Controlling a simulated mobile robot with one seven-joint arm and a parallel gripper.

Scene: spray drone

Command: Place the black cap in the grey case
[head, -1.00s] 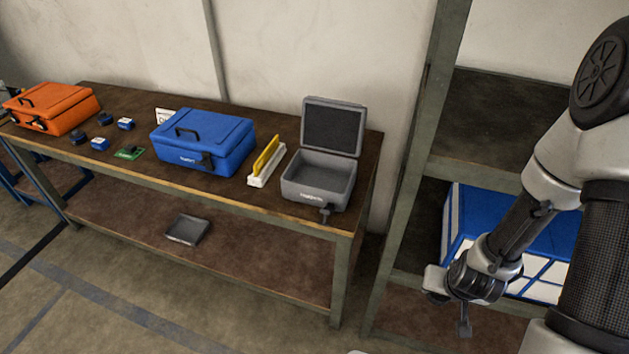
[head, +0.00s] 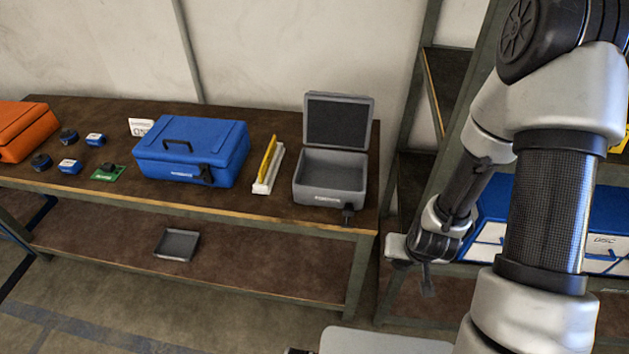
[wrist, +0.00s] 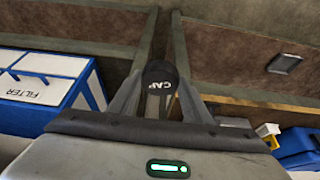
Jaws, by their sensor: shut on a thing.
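The black cap (wrist: 160,76), with white CAP lettering, is held between the two fingers of my gripper (wrist: 159,88) in the wrist view. The cap is not distinguishable in the head view. In the head view, my arm hangs at the right with its wrist low, apart from the table and right of the grey case. The grey case (head: 330,198) stands open at the right end of the table, its lid raised at the back. Its visible inside looks empty.
On the table are a yellow-and-white holder (head: 267,170), a closed blue case (head: 192,155), an orange case (head: 22,130) and several small blue-black parts. A grey tray (head: 177,244) lies on the lower shelf. A shelf rack (head: 438,95) with a blue-and-white box (head: 492,215) stands at right.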

